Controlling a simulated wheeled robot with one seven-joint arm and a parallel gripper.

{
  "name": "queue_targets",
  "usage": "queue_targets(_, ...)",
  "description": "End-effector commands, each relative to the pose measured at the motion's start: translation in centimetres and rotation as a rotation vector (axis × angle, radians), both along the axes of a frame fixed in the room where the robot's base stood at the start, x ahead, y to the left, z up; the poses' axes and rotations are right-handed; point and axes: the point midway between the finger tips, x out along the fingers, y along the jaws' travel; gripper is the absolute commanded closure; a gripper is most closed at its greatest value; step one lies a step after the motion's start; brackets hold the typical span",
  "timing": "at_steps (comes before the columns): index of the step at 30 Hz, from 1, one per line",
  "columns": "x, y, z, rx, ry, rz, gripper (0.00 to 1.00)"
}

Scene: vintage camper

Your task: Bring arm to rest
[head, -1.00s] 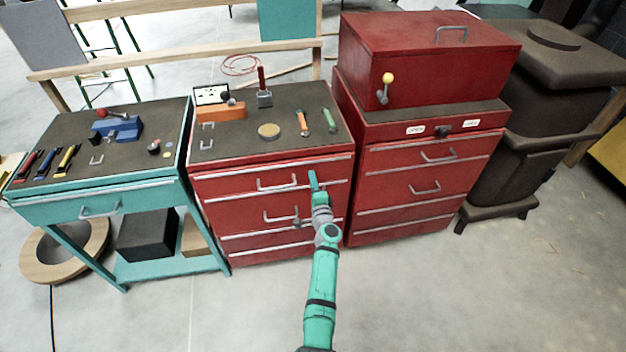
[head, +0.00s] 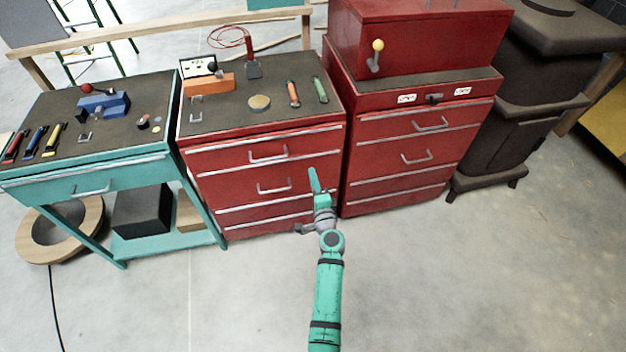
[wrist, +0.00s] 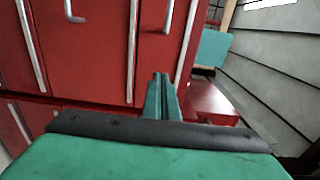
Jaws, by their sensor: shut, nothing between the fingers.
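My teal arm reaches up from the bottom of the head view. My gripper (head: 314,181) is in front of the lower drawers of the middle red cabinet (head: 262,165), near its right edge. In the wrist view my gripper (wrist: 160,80) points toward the red drawer fronts and their silver handles. Its fingers are together and hold nothing. I cannot tell the exact gap between the fingertips and the drawer fronts.
A teal workbench (head: 88,178) stands at left. A taller red cabinet (head: 420,150) with a red box (head: 420,35) on top stands at right, beside a dark stove (head: 525,110). Tools lie on the middle cabinet's top. The concrete floor (head: 480,280) in front is clear.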

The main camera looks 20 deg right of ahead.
Motion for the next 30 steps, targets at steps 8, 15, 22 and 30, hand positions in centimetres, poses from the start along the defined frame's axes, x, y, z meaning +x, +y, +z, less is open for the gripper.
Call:
queue_targets(8, -1.1, 0.4, 0.0, -0.001, 0.0, 0.003, 1.0)
queue_targets(15, -2.1, 0.9, -0.9, -0.025, 0.019, 0.003, 1.0)
queue_targets(22, -8.8, 4.0, -5.4, -0.208, 0.135, 0.002, 1.0)
queue_targets(30, -18.9, 8.4, -8.6, -0.49, 0.264, 0.025, 1.0)
